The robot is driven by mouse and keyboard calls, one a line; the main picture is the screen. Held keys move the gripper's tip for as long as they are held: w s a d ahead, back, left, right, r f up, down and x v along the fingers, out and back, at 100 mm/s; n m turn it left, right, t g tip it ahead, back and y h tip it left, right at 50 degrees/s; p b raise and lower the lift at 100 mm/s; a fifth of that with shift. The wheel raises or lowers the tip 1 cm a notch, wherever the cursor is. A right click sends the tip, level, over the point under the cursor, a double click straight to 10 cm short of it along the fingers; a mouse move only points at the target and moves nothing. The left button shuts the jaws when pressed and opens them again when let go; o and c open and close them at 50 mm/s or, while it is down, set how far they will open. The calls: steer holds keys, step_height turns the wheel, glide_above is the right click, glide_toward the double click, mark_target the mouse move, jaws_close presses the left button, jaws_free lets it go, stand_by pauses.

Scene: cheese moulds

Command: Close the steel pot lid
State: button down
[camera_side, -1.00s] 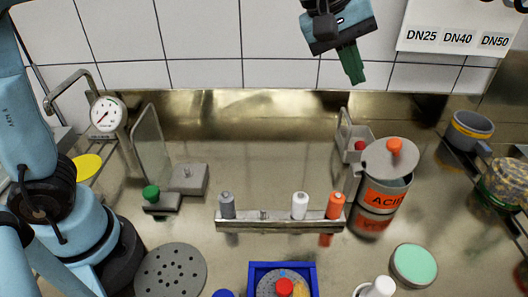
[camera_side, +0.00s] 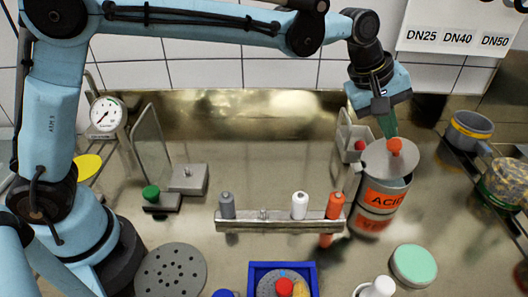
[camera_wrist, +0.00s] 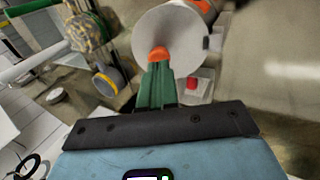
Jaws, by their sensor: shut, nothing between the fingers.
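The steel pot (camera_side: 385,197) stands at the right of the side view with an orange "ACID" label. Its round grey lid (camera_side: 375,160) is tilted up off the rim, with a gap above the label; the lid's orange knob (camera_side: 394,146) faces up. My gripper (camera_side: 391,135) has its green fingers shut and empty, pointing down right behind the knob. In the wrist view the fingertips (camera_wrist: 157,66) sit right at the knob (camera_wrist: 158,54), over the lid (camera_wrist: 180,35). I cannot tell whether they touch it.
A grey caddy (camera_side: 352,150) with a red-topped item stands behind and left of the pot. A steel rack (camera_side: 280,222) with several coloured handles is to the left. A grey cup (camera_side: 469,131) stands on the right rack. A green-topped round tin (camera_side: 414,265) lies in front.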

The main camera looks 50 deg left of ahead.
mark_target(405, 151)
steer(key=shift+x, duration=0.9)
steer(key=shift+w+d+f+g+y, duration=0.35)
steer(key=shift+w+d+g+y, duration=0.15)
steer(key=shift+d, duration=0.05)
steer(key=shift+w+d+f, duration=0.9)
steer(key=shift+f, duration=0.25)
